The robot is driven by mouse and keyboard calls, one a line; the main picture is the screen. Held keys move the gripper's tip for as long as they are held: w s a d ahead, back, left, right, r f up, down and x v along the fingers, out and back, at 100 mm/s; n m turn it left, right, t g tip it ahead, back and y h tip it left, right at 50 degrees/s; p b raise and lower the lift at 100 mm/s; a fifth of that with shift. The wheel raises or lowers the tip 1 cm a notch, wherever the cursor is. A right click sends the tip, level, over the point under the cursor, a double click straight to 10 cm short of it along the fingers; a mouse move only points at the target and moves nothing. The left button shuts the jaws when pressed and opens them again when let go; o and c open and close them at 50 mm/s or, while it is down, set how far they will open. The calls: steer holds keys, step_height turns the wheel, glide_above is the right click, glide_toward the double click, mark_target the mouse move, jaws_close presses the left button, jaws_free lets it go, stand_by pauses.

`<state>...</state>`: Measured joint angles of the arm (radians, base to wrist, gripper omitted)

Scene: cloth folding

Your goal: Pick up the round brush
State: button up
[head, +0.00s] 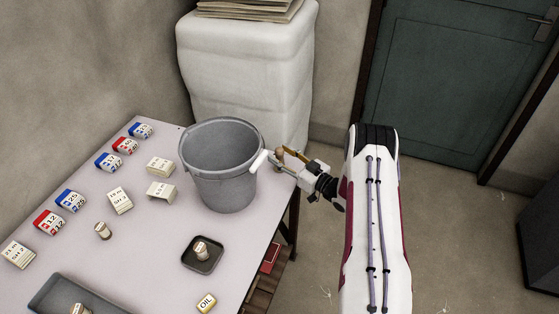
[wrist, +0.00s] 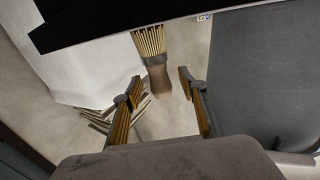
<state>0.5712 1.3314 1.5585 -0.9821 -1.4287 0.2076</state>
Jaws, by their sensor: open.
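The brush (wrist: 151,42) shows in the wrist view with pale straw-coloured bristles and a brown handle. The bristles are toward the top of the picture, against a dark band, and the handle end points down between my fingers. My gripper (wrist: 160,84) is open, with one finger on each side of the handle end and visible gaps to it. In the head view my gripper (head: 284,158) is just right of the grey bucket, near the table's right edge. I cannot clearly tell the brush from the fingers there, nor what supports it.
The grey bucket (head: 218,168) stands on the table (head: 142,248) and fills the right of the wrist view (wrist: 268,75). Several small boxes lie on the left side. A dark tray (head: 187,259) holds a small cylinder. A white wrapped block (head: 250,75) stands behind.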

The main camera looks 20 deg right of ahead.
steer(key=shift+w+a, duration=0.25)
steer(key=shift+w, duration=0.3)
jaws_close()
